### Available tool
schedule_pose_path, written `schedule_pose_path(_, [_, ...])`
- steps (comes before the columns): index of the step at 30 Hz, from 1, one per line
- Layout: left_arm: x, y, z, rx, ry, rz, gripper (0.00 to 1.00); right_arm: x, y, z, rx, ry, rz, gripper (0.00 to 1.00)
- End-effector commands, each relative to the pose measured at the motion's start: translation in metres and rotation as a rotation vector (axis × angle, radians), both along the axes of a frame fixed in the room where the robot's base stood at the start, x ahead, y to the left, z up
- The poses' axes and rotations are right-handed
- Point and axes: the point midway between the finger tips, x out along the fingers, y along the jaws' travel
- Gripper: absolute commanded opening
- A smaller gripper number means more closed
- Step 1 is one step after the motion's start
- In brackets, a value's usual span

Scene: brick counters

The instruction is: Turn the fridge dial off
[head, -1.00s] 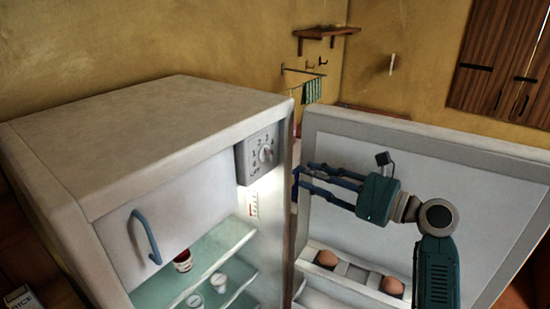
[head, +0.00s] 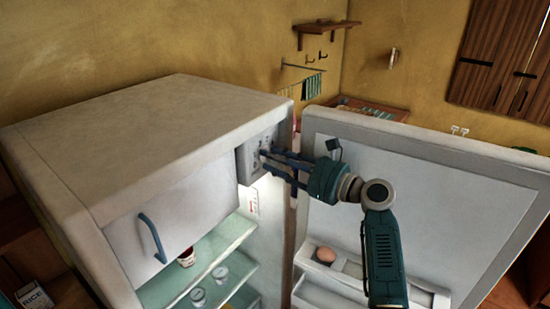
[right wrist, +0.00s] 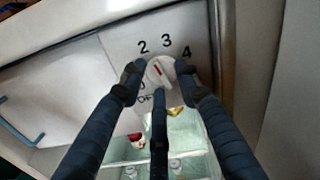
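The fridge dial (right wrist: 161,72) is a round white knob with a red mark, in the right wrist view. Numbers 2, 3 and 4 are printed above it and a partly hidden "OF" label lies at its lower left. The red line runs from upper left to lower right. My right gripper (head: 265,162) is at the dial panel (head: 246,167) in the head view, where its fingers mostly hide the dial. In the wrist view its fingers (right wrist: 162,80) are spread around the dial; I cannot tell if they touch it. My left gripper is not in view.
The fridge (head: 150,130) stands open, with its door (head: 430,190) close to my right arm. A freezer flap with a blue handle (head: 152,238) is left of the panel. Glass shelves (head: 236,232) with cups lie below. An egg (head: 325,254) sits in the door rack.

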Motion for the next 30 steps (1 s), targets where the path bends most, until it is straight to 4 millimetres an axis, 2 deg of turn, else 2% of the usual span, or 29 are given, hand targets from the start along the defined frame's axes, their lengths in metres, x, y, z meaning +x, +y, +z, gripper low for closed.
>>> schedule_pose_path(2, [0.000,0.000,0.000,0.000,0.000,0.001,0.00,0.000,0.000,0.000,-0.001,-0.001,0.000,0.32])
schedule_pose_path(3, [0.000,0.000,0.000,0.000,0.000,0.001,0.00,0.000,0.000,0.000,-0.001,-0.001,0.000,0.28])
schedule_pose_path(7, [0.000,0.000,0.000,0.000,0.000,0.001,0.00,0.000,0.000,0.000,-0.001,-0.001,0.000,0.02])
schedule_pose_path(8, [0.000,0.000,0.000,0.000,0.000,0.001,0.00,0.000,0.000,0.000,-0.001,-0.001,0.000,0.00])
schedule_pose_path(20, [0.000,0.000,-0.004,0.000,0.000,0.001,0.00,0.000,-0.001,-0.001,-0.027,-0.036,0.000,0.00])
schedule_pose_path(30, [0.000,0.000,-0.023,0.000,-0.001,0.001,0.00,0.000,-0.001,-0.005,-0.162,-0.222,0.000,0.00])
